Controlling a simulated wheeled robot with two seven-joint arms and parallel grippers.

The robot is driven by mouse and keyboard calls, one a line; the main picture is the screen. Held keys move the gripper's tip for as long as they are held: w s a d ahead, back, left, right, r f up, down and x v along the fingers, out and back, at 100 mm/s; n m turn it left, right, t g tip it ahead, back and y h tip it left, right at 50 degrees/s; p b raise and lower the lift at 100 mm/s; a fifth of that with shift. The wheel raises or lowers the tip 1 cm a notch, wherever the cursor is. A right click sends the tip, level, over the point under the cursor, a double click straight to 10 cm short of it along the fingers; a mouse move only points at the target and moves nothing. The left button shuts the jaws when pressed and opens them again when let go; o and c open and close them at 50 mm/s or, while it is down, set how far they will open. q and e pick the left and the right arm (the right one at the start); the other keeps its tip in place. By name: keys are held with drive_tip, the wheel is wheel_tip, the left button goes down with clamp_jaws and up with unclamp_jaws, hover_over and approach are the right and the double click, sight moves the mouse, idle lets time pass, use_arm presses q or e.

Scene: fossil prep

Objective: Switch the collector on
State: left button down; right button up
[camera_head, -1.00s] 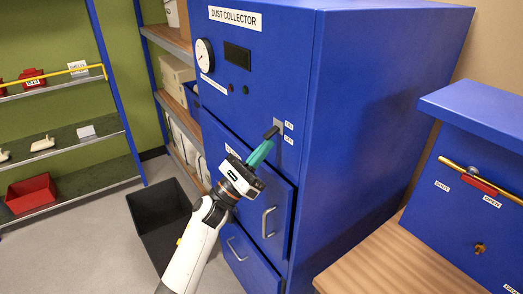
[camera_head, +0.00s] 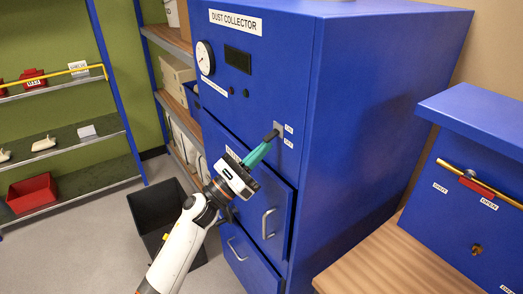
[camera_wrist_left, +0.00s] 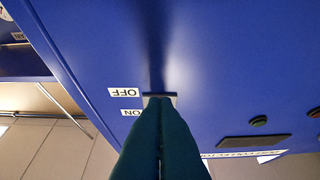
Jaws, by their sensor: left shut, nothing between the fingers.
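The dust collector (camera_head: 355,150) is a tall blue cabinet with a gauge, a dark display panel and a switch on its front. The switch (camera_head: 277,130) has a grey plate and a dark lever, beside an ON label above and an OFF label below. My left gripper (camera_head: 269,142) is shut and empty, its teal fingertips at the lever from below. In the left wrist view the fingertips (camera_wrist_left: 158,100) overlap the switch plate (camera_wrist_left: 172,97) and hide the lever, so I cannot tell its position or whether they touch it. My right gripper is out of view.
Drawers with handles (camera_head: 268,222) lie below the switch. A black bin (camera_head: 150,215) stands on the floor left of my arm. Shelves (camera_head: 75,185) stand at the left. A wooden bench (camera_head: 385,265) and a blue cabinet with a brass bar (camera_head: 475,215) are at the right.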

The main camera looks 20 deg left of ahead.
use_arm(q)
drive_tip(key=shift+s+r, duration=0.1)
drive_tip(key=shift+r, duration=0.15)
drive_tip(key=shift+s+a+r+p, duration=0.2)
drive_tip(key=shift+r+p, duration=0.1)
drive_tip(key=shift+r, duration=0.2)
drive_tip(key=shift+s+a+r+g+y+p, duration=0.2)
drive_tip(key=shift+r+g+y+p, duration=0.2)
drive_tip(key=shift+g+p, duration=0.1)
